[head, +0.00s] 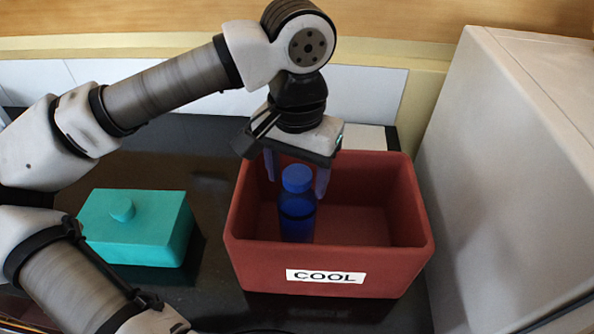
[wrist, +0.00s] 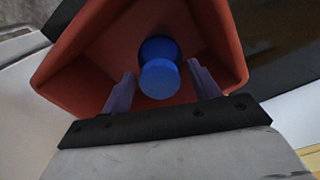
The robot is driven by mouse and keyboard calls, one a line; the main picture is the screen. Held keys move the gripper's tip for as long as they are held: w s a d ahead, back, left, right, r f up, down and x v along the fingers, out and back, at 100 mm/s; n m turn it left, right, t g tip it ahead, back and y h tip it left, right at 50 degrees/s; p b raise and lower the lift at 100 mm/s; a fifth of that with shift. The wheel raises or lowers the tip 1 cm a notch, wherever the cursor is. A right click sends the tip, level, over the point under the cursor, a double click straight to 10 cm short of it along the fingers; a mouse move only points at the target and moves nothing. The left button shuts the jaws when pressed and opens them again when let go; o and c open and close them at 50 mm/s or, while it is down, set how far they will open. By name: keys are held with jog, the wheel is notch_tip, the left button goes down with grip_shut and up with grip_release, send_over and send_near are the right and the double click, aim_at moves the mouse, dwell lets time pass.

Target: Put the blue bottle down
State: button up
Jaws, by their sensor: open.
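The blue bottle (head: 297,213) stands upright inside the red box (head: 330,262) labelled COOL, in its left half. In the wrist view its blue cap (wrist: 159,78) shows between the two fingers, with the red box (wrist: 85,75) around it. My gripper (head: 296,178) points down over the box from behind the bottle. In the wrist view my gripper (wrist: 163,92) is open, with a finger on each side of the cap and gaps on both sides. The bottle's base is hidden by the box's front wall.
A teal lidded box (head: 140,230) stands on the dark counter left of the red box. A large grey-white block (head: 510,170) stands close on the right. The right half of the red box is empty. A wall with pale tiles runs behind.

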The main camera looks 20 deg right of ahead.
notch_tip(320, 180, up, 12)
jog(key=b, duration=0.1)
jog(key=shift+b, duration=0.3)
jog(key=shift+s+f, duration=0.1)
jog(key=shift+f, duration=0.05)
